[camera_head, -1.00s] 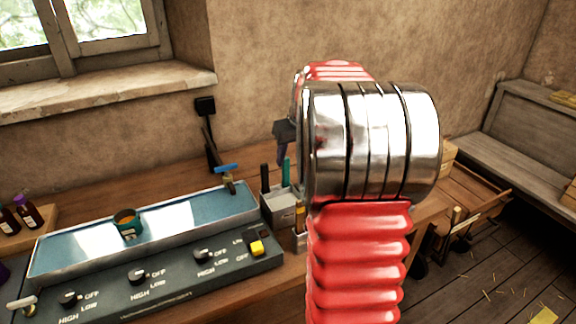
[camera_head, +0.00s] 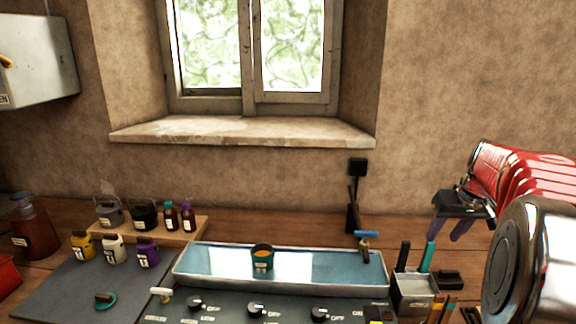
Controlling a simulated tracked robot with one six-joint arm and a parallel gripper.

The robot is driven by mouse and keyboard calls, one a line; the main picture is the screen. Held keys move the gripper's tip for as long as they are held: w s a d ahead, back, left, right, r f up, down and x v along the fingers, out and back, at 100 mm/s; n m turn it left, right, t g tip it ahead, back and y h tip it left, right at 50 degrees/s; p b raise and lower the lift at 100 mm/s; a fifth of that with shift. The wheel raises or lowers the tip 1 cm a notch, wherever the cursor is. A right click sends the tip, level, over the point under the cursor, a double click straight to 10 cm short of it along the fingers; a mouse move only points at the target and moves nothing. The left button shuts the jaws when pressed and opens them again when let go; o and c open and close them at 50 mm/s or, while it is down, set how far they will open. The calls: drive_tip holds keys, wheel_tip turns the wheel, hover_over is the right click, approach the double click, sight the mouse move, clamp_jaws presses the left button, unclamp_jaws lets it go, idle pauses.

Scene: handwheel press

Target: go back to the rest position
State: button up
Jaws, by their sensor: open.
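My gripper (camera_head: 452,230) hangs at the right of the picture, dark with two purple fingers pointing down. Its fingers are apart and nothing shows between them. It is above the bench, over the area of the tool holder (camera_head: 414,290), and appears clear of it. My red and chrome arm fills the right edge and hides part of the bench behind it.
A wooden board (camera_head: 190,234) with bottles and jars stands at left. A dark mat (camera_head: 62,288) carries small jars. A window sill (camera_head: 240,131) juts from the wall.

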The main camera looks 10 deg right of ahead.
drive_tip(key=shift+m, duration=0.3)
drive_tip(key=s+a+f+n, duration=0.1)
drive_tip(key=s+a, duration=0.5)
drive_tip(key=a, duration=0.6)
drive_tip(key=s+a+n+t, duration=0.1)
drive_tip(key=s+a, duration=0.6)
drive_tip(key=a, duration=0.5)
drive_tip(key=s+a+f+n+y, duration=0.1)
drive_tip(key=s+a, duration=0.5)
drive_tip(key=a, duration=0.6)
drive_tip(key=shift+s+f+n, duration=0.3)
drive_tip(key=shift+f+n, duration=0.05)
drive_tip(key=shift+n, duration=0.15)
drive_tip(key=shift+c, duration=1.1)
drive_tip(key=shift+a, duration=0.1)
